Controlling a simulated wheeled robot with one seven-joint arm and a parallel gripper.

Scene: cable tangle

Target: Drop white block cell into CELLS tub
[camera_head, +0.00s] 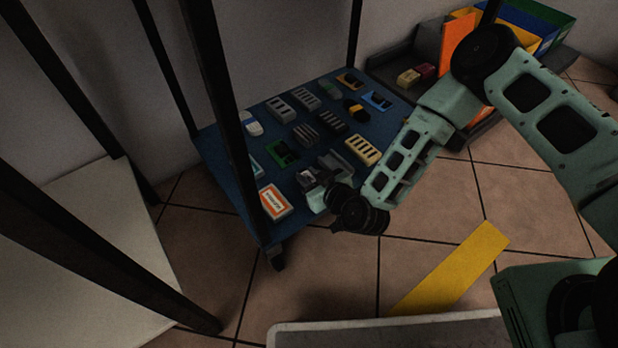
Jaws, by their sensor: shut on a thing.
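My gripper (318,184) is over the front right part of the blue-topped cart (228,160), pointing left. It is shut on a small pale grey-white block (306,179), most of which the fingers hide. I cannot tell from this view whether the block is clear of the cart top. Coloured tubs stand at the far right: an orange one (456,40), a yellow one (492,18) and a blue one (520,38), with green at their edge. No CELLS label is readable, so I cannot tell which tub it is.
Several small parts lie on the cart, including a pale slotted block (280,110), a cream slotted block (363,148) and an orange-white box (274,202). Dark posts rise at the left beside a pale surface (100,245). A yellow floor strip (455,268) lies on open tiles.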

